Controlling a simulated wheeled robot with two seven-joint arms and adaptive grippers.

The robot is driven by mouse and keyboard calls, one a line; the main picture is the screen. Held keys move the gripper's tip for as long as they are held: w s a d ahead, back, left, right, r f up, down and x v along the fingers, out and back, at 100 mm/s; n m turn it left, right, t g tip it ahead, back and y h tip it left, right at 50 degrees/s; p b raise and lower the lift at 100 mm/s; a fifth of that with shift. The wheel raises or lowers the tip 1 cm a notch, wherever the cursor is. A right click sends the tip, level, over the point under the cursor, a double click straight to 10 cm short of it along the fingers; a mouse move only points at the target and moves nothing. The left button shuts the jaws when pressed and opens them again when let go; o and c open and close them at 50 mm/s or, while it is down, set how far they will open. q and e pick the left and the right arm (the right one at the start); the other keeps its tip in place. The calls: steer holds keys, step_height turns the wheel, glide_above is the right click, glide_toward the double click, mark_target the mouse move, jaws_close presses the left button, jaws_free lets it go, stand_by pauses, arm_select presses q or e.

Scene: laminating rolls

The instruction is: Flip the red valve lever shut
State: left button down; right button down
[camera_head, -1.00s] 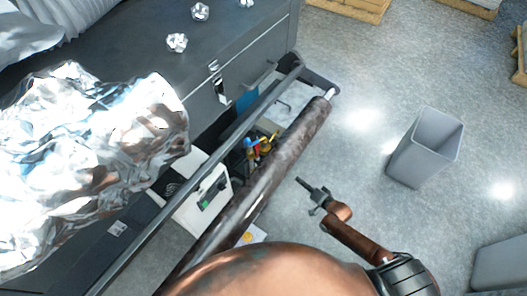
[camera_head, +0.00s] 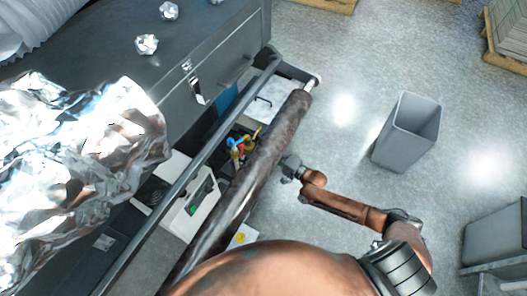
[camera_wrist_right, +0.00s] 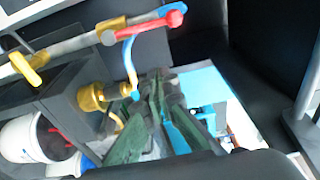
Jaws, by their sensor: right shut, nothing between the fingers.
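The red valve lever (camera_wrist_right: 150,27) shows in the right wrist view near the top, on a grey pipe with yellow fittings. Its thick red end points right, and a blue hose bends down beside it. In the head view the valve cluster (camera_head: 243,143) is small, a patch of blue, red and yellow behind the dark roll. My right gripper (camera_head: 289,166) is on the near side of that roll, to the right of the valve. In the wrist view its dark green fingers (camera_wrist_right: 163,80) are shut and empty, below the lever and apart from it. My left gripper is not in view.
The long dark roll (camera_head: 262,160) and a grey rail (camera_head: 190,178) run diagonally past the valve. A white box (camera_head: 187,207) sits left of it. A grey bin (camera_head: 408,135) stands on open floor at right.

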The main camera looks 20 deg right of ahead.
steer(key=w+a, duration=0.3)
steer(key=a, duration=0.3)
stand_by(0.3)
steer(key=shift+p, duration=0.3)
